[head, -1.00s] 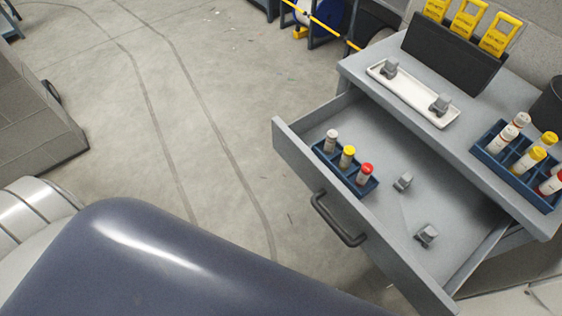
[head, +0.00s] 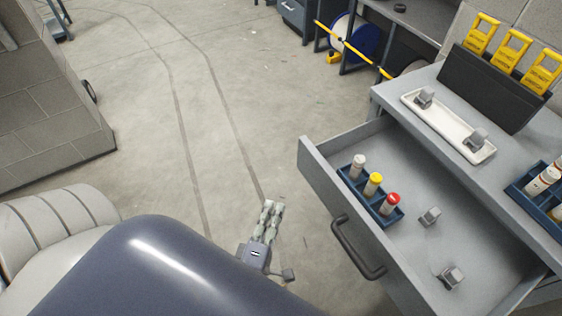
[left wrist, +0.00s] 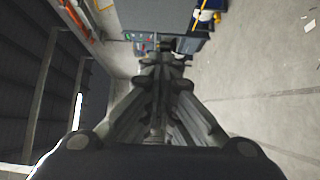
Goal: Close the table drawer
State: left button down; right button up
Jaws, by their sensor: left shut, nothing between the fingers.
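The table drawer (head: 318,176) is grey and pulled well out of the grey table (head: 400,88) at the right of the head view. Its dark bar handle (head: 357,250) is on the front panel, facing left. My left gripper (head: 272,205) is shut and empty. It appears left of the drawer front in the picture, over the floor, apart from the handle. In the left wrist view its fingers (left wrist: 165,62) are together. My right gripper is not in view.
The drawer holds a blue rack (head: 368,196) with capped tubes and two small grey parts (head: 430,216). On the tabletop are a white tray (head: 448,128), a black holder (head: 490,88) with yellow tags, and another rack (head: 535,192). Open floor (head: 190,110) lies to the left.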

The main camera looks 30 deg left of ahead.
pick_arm(q)
send_near(301, 162)
jog(key=w+a, duration=0.1)
jog(key=a, duration=0.2)
jog(key=w+d, duration=0.1)
jog(key=w, duration=0.2)
jog(key=shift+w+d+b, duration=0.15)
jog(key=shift+d+b, duration=0.15)
jog(key=shift+d, duration=0.1)
